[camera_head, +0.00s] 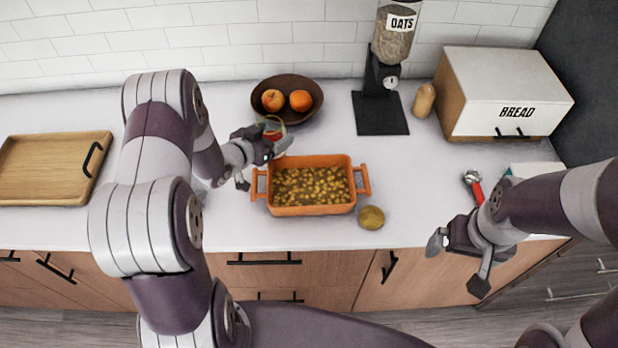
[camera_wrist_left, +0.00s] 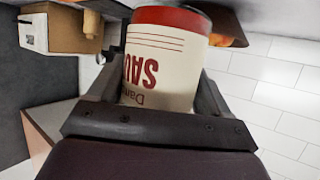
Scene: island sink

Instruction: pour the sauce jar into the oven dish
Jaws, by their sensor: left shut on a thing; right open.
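The sauce jar (camera_wrist_left: 160,62) has a cream label with red lettering and a red band at its end. My left gripper (camera_wrist_left: 155,104) is shut around it in the left wrist view. In the head view the jar (camera_head: 273,134) is small and partly hidden by the gripper, just behind the dish's back left corner; its exact tilt is hard to tell. The orange oven dish (camera_head: 314,210) stands on the counter, holding yellowish pieces in a brown layer. My right gripper (camera_head: 458,264) is open and empty, in front of the counter's edge at right.
A fruit bowl (camera_head: 287,113) stands close behind the jar. A round yellowish-brown item (camera_head: 371,217) lies by the dish's front right corner. An oats dispenser (camera_head: 381,100) and bread box (camera_head: 505,100) stand at the back right. A wooden tray (camera_head: 45,170) lies at left.

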